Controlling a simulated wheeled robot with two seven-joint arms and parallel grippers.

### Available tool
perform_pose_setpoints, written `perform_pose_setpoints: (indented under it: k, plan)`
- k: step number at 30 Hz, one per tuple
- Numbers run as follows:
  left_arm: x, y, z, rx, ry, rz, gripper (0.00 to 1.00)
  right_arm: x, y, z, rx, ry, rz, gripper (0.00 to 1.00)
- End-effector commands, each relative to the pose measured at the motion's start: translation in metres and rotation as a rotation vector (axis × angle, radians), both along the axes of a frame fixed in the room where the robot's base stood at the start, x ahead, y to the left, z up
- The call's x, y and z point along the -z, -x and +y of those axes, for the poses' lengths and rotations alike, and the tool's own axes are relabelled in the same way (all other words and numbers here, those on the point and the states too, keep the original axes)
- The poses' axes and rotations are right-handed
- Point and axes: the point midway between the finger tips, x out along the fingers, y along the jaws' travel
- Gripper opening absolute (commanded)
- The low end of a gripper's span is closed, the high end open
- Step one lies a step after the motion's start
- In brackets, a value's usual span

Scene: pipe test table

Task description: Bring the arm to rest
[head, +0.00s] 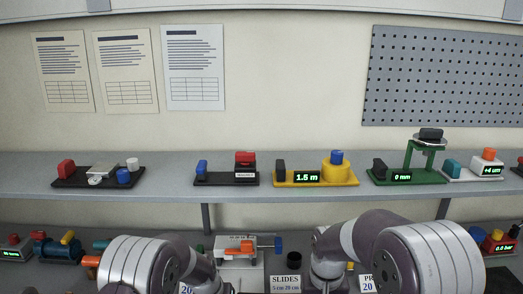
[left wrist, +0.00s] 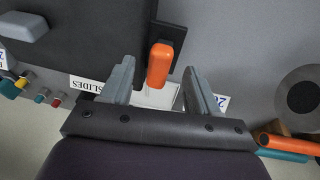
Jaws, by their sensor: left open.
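My left gripper (left wrist: 158,70) shows in the left wrist view with its two grey fingers spread apart. An orange handle (left wrist: 160,62) on a dark plate lies between and beyond the fingertips. I cannot tell whether it touches a finger, but nothing looks clamped. In the head view my left arm (head: 150,266) comes up at the lower left, and its gripper cannot be made out there. My right arm (head: 400,256) is bent at the lower right, and its gripper is not in view.
A grey device with an orange part (head: 240,247) stands between my arms, behind a SLIDES label (head: 285,283). A shelf (head: 225,198) above holds several test devices, including a yellow one (head: 315,176) and a green one (head: 408,178). More devices line the lower bench at both sides.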

Motion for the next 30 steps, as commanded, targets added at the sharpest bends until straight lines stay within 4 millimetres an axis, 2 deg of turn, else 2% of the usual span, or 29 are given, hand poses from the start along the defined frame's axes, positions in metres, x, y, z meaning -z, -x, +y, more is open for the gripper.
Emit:
perform_pose_setpoints:
  k: [3, 9, 14, 17, 21, 24, 27, 30]
  plan:
    - [-0.032, 0.006, 0.005, -0.002, 0.001, -0.006, 0.6, 0.0, 0.0, 0.0, 0.0, 0.0, 0.0, 0.53]
    - [-0.077, 0.018, 0.012, -0.002, 0.001, -0.004, 0.6, 0.0, 0.0, 0.0, 0.0, 0.0, 0.0, 0.53]
    - [-0.093, 0.022, 0.016, -0.013, -0.001, -0.004, 0.6, 0.001, -0.004, 0.001, -0.019, -0.003, -0.021, 0.53]
    - [-0.077, 0.062, 0.027, -0.02, -0.041, 0.062, 0.6, 0.017, 0.018, -0.003, -0.07, -0.004, -0.027, 0.53]
    - [-0.079, 0.152, 0.057, -0.026, -0.107, 0.129, 0.6, 0.02, 0.082, -0.022, -0.112, -0.005, -0.062, 0.53]
    - [-0.085, 0.209, 0.073, -0.025, -0.135, 0.151, 0.6, 0.018, 0.125, -0.033, -0.112, -0.004, -0.084, 0.53]
    - [-0.092, 0.241, 0.081, -0.027, -0.147, 0.148, 0.6, 0.014, 0.153, -0.041, -0.09, -0.002, -0.095, 0.53]
    - [-0.099, 0.24, 0.084, -0.04, -0.145, 0.118, 0.6, 0.007, 0.153, -0.045, -0.075, -0.001, -0.123, 0.53]
